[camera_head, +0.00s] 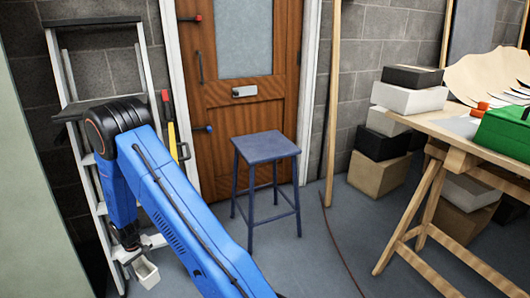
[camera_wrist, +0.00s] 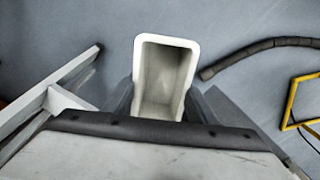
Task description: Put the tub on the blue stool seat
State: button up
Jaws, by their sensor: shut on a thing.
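The tub (camera_head: 146,272) is a small white open-topped container at the lower left of the head view. It also shows in the wrist view (camera_wrist: 163,78), where I look down into its empty inside. My gripper (camera_head: 132,256) is shut on the tub, with dark fingers on both sides of it in the wrist view (camera_wrist: 158,105). The tub hangs in front of the ladder, left of the stool. The blue stool seat (camera_head: 265,147) is flat and bare, on four thin blue legs, standing in front of the wooden door.
A stepladder (camera_head: 103,215) leans at the left, close behind my gripper. At the right stands a wooden trestle table (camera_head: 455,138) with a green case (camera_head: 505,132), and stacked boxes (camera_head: 382,172) behind it. A thin cable (camera_head: 340,250) lies on the floor. Floor around the stool is mostly clear.

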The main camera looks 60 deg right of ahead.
aim_at(262, 147)
jog(key=k+j+z, duration=0.25)
jog(key=k+j, duration=0.2)
jog(key=k+l+z, duration=0.15)
jog(key=i+z, duration=0.35)
jog(key=z, duration=0.15)
